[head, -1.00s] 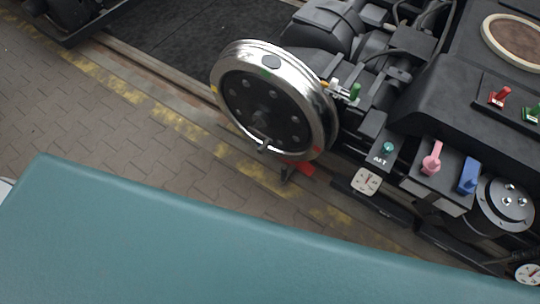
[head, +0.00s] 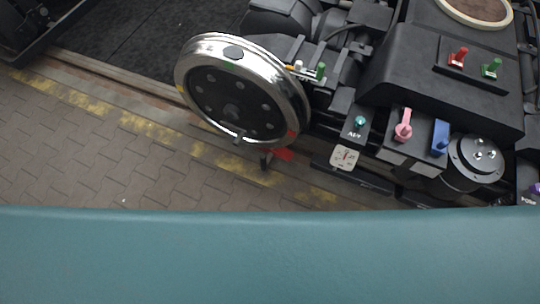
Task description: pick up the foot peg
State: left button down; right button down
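I cannot make out a foot peg with certainty in the head view. A large shiny metal wheel (head: 292,88) with a dark, bolted face stands at the side of the black bogie (head: 440,75). A small red part (head: 284,154) and a dark stub (head: 266,161) show low by the wheel; I cannot tell what they are. Neither of my grippers is in view.
The bogie carries a pink lever (head: 403,131), a blue lever (head: 440,138), red (head: 458,58) and green (head: 491,68) switches, a white gauge (head: 344,158) and a round cylinder (head: 475,160). Brick paving (head: 90,165) with a worn yellow line is clear at left.

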aim_at(457, 60)
jog(key=z, duration=1.3)
